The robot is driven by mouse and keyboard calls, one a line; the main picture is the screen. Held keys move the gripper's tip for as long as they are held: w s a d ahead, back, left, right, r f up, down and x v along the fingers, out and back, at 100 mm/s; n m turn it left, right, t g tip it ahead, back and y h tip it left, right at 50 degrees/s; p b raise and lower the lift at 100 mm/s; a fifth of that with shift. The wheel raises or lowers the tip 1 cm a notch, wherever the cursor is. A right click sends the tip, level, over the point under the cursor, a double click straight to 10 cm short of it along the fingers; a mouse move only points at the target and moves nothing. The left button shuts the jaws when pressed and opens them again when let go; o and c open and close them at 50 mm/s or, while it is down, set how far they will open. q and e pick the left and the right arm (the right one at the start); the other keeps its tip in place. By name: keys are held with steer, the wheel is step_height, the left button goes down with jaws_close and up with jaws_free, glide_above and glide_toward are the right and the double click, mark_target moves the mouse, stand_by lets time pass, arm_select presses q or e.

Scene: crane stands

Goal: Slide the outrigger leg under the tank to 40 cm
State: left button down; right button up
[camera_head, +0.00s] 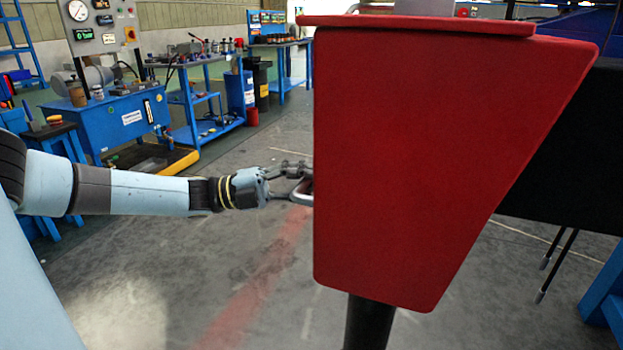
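A large red tapered body (440,160) fills the middle and right of the view; I cannot tell whether it is the tank. A dark post (369,322) comes out below it. A bright metal handle (302,193) shows at its left edge, partly hidden by it. My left gripper (297,171) reaches in from the left, with its fingers close to this handle. Whether the fingers touch or close around the handle is not clear. I cannot identify the outrigger leg or any length scale. My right gripper is not in view.
A black block (580,150) stands at the right, with two thin dark rods (556,262) below it. A blue bench with gauges (125,115) and blue tool tables (205,105) stand at the back left. A blue frame (606,295) is at the right edge. Floor at the lower left is clear.

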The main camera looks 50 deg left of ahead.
arm_select(q)
steer(key=c, duration=1.2)
jaws_free()
steer(key=shift+c, duration=0.2)
steer(key=v, duration=1.2)
